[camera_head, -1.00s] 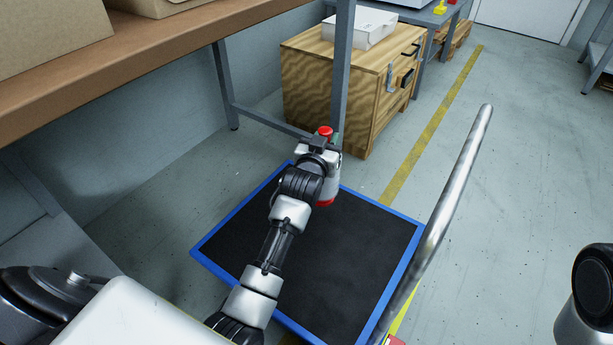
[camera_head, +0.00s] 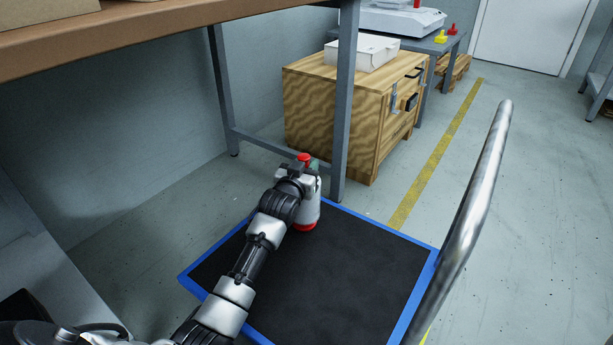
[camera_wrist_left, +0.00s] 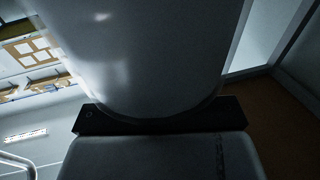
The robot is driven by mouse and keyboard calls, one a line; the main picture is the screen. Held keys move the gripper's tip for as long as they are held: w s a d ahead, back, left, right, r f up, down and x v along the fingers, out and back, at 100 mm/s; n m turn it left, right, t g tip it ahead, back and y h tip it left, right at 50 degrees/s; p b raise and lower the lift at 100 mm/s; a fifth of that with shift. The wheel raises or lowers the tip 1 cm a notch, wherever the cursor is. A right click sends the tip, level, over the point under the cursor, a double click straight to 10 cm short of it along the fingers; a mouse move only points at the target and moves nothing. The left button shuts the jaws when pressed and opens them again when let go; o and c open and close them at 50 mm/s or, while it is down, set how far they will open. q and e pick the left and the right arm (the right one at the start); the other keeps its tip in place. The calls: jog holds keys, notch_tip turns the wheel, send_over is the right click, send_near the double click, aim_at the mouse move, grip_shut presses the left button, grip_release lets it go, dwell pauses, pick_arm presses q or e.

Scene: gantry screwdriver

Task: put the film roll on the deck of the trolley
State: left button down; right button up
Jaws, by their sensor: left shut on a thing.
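The film roll (camera_head: 309,211) is a pale upright cylinder with a red top and a red bottom rim. My left gripper (camera_head: 298,181) is shut on it, partly hiding its upper side. In the left wrist view the roll (camera_wrist_left: 140,55) fills the upper middle as a large pale curved surface. The trolley's deck (camera_head: 330,270) is black with a blue border. The roll appears over the deck's far part; whether its bottom touches the deck I cannot tell. My right gripper is not in view.
The trolley's silver handle (camera_head: 468,220) rises at the deck's right. A grey bench leg (camera_head: 346,110) stands just beyond the deck, near the roll. A wooden crate (camera_head: 335,112) with a white box (camera_head: 362,53) stands behind. The deck's visible middle is bare.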

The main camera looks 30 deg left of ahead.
pick_arm(q)
jog(key=shift+f, duration=0.2)
jog(key=c, duration=0.9)
grip_release()
jog(key=shift+o, duration=0.2)
